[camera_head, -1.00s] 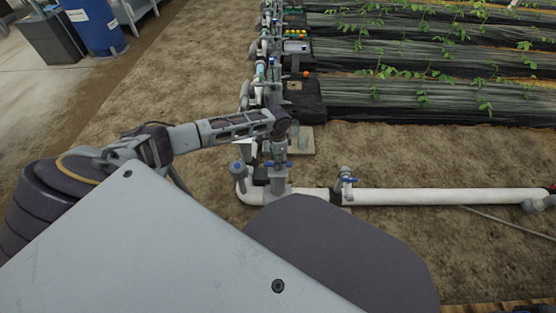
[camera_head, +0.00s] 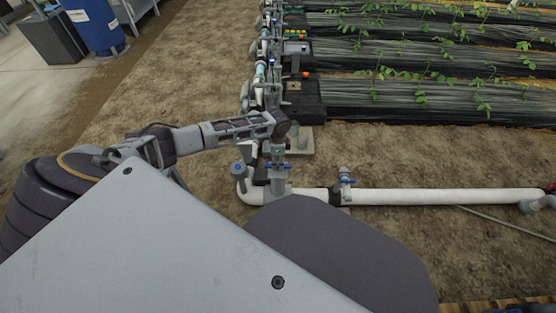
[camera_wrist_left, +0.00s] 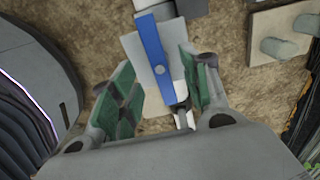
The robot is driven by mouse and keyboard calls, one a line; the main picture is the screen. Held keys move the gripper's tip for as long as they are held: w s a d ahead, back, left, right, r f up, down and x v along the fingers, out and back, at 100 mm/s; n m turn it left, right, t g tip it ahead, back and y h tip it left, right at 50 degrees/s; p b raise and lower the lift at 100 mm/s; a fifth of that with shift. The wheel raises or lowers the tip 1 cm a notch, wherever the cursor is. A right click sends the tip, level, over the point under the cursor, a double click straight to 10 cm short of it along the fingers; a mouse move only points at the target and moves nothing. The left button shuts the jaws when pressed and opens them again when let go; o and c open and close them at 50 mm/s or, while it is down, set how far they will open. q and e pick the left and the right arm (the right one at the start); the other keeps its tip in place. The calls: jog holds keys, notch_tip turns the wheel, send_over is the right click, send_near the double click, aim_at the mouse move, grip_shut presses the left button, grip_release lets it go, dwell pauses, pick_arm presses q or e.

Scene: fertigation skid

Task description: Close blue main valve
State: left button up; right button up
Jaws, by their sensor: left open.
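In the head view, a blue handle (camera_head: 278,166) sits on a grey valve body on the white pipe, just under my left wrist. My left gripper (camera_wrist_left: 157,68) is open, with its green-padded fingers on either side of the bar. The bar lies between them, and I cannot tell whether either finger touches it. In the head view the left gripper (camera_head: 277,150) is small and its fingers are hard to make out. My right gripper is not in view.
A second blue-handled valve (camera_head: 346,180) stands on the white pipe (camera_head: 450,196) to the right. Planted beds (camera_head: 420,92) lie behind, and a blue barrel (camera_head: 93,27) stands far left. Bare soil is open between.

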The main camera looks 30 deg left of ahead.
aim_at(278, 165)
pick_arm(q)
jog(key=shift+f, duration=0.2)
jog(key=shift+f+b, duration=0.3)
jog(key=shift+f, duration=1.3)
jog(key=shift+f+b, duration=0.4)
jog(key=shift+f, duration=0.05)
